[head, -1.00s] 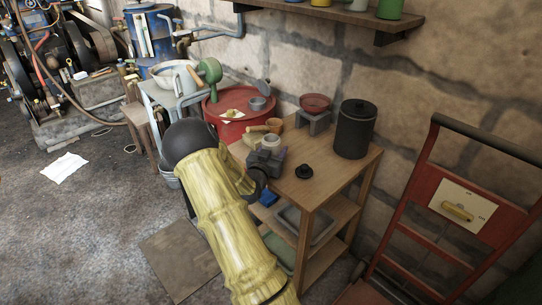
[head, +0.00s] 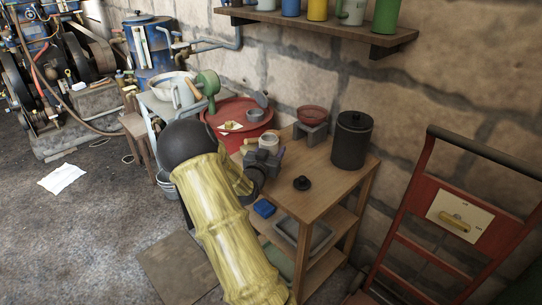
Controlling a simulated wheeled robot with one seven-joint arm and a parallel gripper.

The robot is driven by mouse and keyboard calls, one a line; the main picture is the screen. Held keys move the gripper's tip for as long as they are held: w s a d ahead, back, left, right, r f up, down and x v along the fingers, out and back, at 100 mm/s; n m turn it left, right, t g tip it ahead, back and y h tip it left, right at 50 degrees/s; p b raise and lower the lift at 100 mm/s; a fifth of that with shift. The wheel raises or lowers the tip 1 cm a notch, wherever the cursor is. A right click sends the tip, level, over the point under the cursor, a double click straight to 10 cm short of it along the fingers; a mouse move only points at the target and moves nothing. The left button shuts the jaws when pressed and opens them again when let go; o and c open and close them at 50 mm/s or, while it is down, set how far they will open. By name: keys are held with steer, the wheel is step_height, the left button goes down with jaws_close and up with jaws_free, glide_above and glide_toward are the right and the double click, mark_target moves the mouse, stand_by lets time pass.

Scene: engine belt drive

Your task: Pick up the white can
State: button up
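The white can (head: 269,141) is small and pale, and its top shows above the fingers of my gripper (head: 263,158). My dark grey gripper is around its lower part, at the left end of the wooden table (head: 329,180). The can keeps its place in the gripper as the two move together, so the gripper looks shut on it. The fingertips and the can's base are hidden, and the gap beneath is hard to judge.
A black canister (head: 352,141), a red bowl (head: 311,114) on a grey stand and a black knobbed lid (head: 301,183) are on the table. A red drum (head: 222,116) stands behind left. A wall shelf (head: 330,31) hangs above. A red hand truck (head: 420,195) is at right.

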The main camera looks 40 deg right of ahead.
mark_target(271, 136)
steer(key=shift+r+p, duration=0.4)
steer(key=shift+r, duration=2.15)
